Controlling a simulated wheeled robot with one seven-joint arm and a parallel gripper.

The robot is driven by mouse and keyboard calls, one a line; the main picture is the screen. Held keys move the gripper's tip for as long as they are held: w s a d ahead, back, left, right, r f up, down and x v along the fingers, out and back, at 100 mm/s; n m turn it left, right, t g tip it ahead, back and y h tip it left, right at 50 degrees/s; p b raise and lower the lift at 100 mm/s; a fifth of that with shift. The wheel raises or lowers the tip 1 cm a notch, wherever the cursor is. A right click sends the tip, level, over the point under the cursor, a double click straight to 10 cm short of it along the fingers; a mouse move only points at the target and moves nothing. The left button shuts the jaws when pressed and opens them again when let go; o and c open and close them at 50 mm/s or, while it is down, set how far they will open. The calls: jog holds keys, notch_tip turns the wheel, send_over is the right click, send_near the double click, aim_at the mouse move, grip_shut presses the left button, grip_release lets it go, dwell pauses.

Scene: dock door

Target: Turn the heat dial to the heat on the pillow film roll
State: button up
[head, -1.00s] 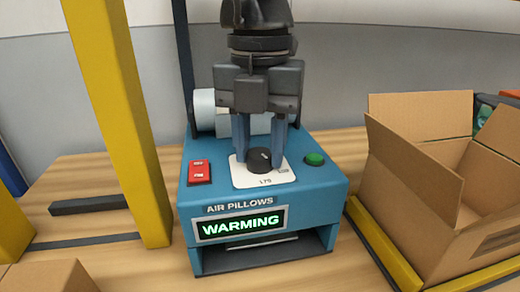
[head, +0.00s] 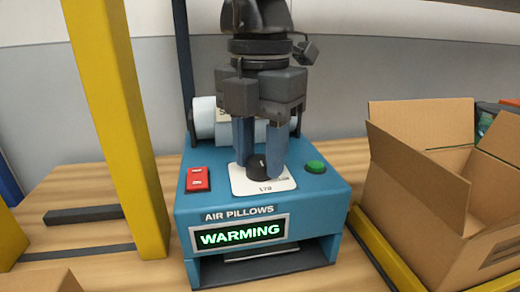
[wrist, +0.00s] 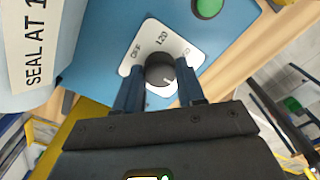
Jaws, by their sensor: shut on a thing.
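The heat dial (head: 257,168) is a black knob on a white plate on top of the blue air pillow machine (head: 325,190). My gripper (head: 260,163) points down from above and is shut on the dial, one finger on each side. The wrist view shows the dial (wrist: 159,70) between the fingers, its pale pointer mark toward the lower right. OFF and 120 are readable on the plate there; other marks are partly hidden. The pillow film roll (head: 205,117) is white, behind the gripper. Its label (wrist: 37,50) reads "SEAL AT 1", the rest cut off.
The machine's display (head: 240,235) reads WARMING. A red switch (head: 197,179) is left of the dial and a green button (head: 315,167) right of it. A yellow post (head: 118,120) stands at left, an open cardboard box (head: 425,200) at right.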

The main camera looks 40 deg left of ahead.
aim_at(259, 160)
jog(key=o, duration=1)
jog(key=shift+o, duration=0.2)
notch_tip(259, 160, up, 8)
jog(key=shift+f, duration=0.1)
